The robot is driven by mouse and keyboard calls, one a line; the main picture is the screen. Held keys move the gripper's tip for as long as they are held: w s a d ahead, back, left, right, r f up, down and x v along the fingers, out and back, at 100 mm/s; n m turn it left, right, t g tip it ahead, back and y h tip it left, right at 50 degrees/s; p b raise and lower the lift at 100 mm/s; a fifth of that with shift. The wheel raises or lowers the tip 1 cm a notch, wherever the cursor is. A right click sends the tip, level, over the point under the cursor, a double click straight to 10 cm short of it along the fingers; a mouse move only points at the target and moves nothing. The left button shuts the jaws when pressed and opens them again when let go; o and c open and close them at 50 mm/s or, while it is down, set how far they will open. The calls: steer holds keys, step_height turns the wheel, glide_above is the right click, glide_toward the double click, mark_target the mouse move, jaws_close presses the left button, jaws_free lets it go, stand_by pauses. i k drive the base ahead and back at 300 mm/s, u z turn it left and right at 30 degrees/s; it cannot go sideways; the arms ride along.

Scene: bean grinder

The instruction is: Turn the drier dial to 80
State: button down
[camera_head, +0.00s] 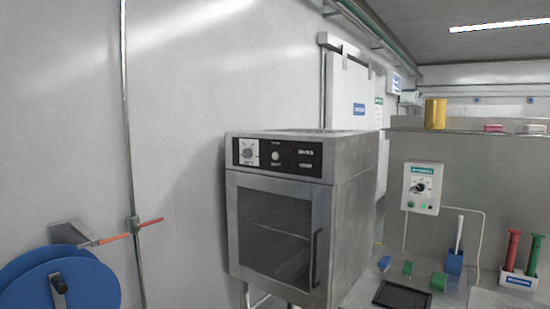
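The drier (345,215) is a grey metal cabinet with a glass door, standing in the middle of the head view against the wall. Its black control panel (290,169) runs along the top of the front. A dial (248,151) sits on a white plate at the panel's left end. A small round light-coloured knob or button (276,156) is to the right of the dial. The dial's numbers and pointer are too small to read. The drier door is shut, with a dark vertical handle (316,257) at its right. My gripper is not in view.
A blue reel (85,283) stands at the lower left, near an orange-red lever (148,222) on a wall pipe. At right, a white control box (422,188) with its own knob is above a counter holding a black tray (400,296) and small tools. Open space lies before the drier.

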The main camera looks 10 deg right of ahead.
mark_target(248, 153)
steer(key=u, duration=0.1)
steer(key=i, duration=0.6)
steer(key=u, duration=0.9)
steer(key=i, duration=1.3)
steer(key=u, duration=0.85)
